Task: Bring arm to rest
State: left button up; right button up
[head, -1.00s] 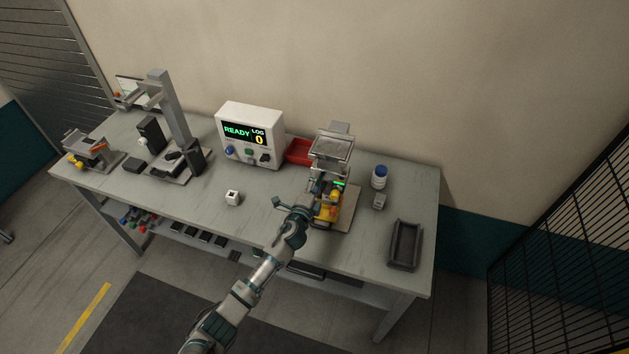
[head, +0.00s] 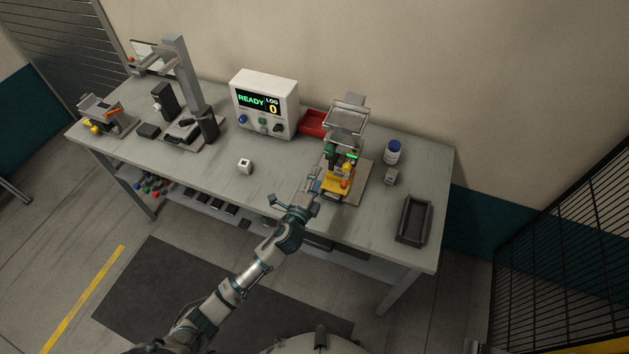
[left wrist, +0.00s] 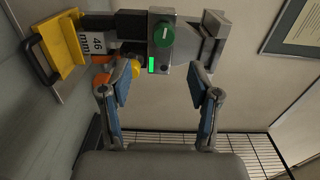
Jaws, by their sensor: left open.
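My left arm reaches up from the bottom of the head view. Its gripper (head: 312,185) is open and empty, just left of and in front of the clamp station (head: 346,122). The station has a grey frame, a green knob, a lit green strip and a yellow part (head: 337,184) at its front. In the left wrist view the open fingers (left wrist: 157,92) stand wide apart with nothing between their tips. Beyond them show the green knob (left wrist: 163,34), the green light, a "46 mm" label and the yellow part (left wrist: 62,45). My right gripper is not in view.
A white READY box (head: 264,103) showing 0 and a red bin (head: 314,122) stand behind. A small white block (head: 245,166) lies left. A blue-capped bottle (head: 393,152), small grey block (head: 391,177) and dark tray (head: 413,220) are right. Bare table (head: 205,165) lies left of the gripper.

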pick_arm(q)
jog(key=shift+s+a, duration=0.15)
jog(key=shift+s, duration=0.3)
